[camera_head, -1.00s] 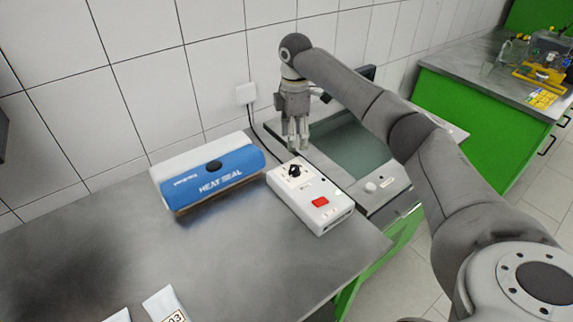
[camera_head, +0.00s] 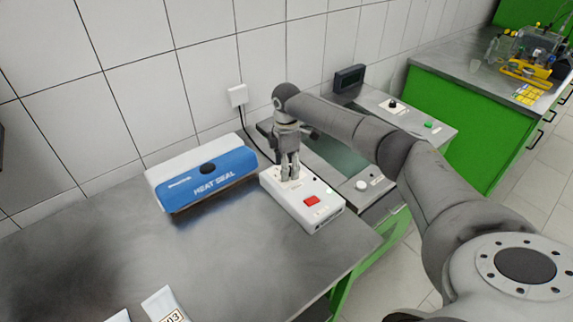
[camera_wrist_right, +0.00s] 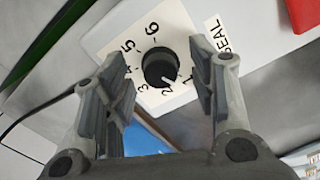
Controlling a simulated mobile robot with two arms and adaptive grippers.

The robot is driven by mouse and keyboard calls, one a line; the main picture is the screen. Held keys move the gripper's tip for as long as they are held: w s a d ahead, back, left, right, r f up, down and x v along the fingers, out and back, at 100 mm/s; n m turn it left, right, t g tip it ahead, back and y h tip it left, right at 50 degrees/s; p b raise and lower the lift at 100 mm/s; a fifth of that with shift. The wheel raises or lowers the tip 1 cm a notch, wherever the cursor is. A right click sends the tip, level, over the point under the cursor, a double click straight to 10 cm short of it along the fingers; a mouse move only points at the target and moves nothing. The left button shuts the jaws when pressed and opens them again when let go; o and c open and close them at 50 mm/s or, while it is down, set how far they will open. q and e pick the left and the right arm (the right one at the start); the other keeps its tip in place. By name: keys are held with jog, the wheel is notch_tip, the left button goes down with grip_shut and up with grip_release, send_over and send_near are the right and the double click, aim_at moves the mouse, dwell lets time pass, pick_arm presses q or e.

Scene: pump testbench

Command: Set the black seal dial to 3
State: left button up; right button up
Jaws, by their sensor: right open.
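The black seal dial (camera_wrist_right: 160,68) shows in the right wrist view on a white plate (camera_wrist_right: 110,30) numbered 1 to 6, beside a "SEAL" label (camera_wrist_right: 216,35). A pale pointer mark on its lower right edge lies near 1 and 2; I cannot tell exactly which. In the head view the dial is hidden behind my right gripper (camera_head: 289,176), which points down at the white control box (camera_head: 305,205). In the right wrist view my right gripper (camera_wrist_right: 162,90) is open, its fingers on either side of the dial with gaps. My left gripper is not in view.
A blue and white heat sealer (camera_head: 212,180) stands left of the control box. A bench device with a glassy top (camera_head: 345,155) and a white knob (camera_head: 362,185) lies to the right. The box has a red switch (camera_head: 312,201).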

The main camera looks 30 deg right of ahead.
jog(key=c, duration=0.3)
jog(key=shift+c, duration=1.3)
jog(key=c, duration=0.5)
jog(key=shift+a+r+m+p, duration=0.1)
jog(key=shift+r+m+p, duration=0.1)
jog(key=shift+m+p, duration=0.75)
jog(key=m+p, duration=0.3)
jog(key=shift+p, duration=0.4)
jog(key=m+p, duration=0.2)
jog(key=m, duration=0.1)
jog(key=m+p, duration=0.3)
jog(key=m, duration=0.2)
pick_arm(q)
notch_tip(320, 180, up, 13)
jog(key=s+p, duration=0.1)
jog(key=p, duration=0.1)
pick_arm(e)
jog(key=shift+f+m, duration=0.15)
jog(key=shift+m, duration=2.3)
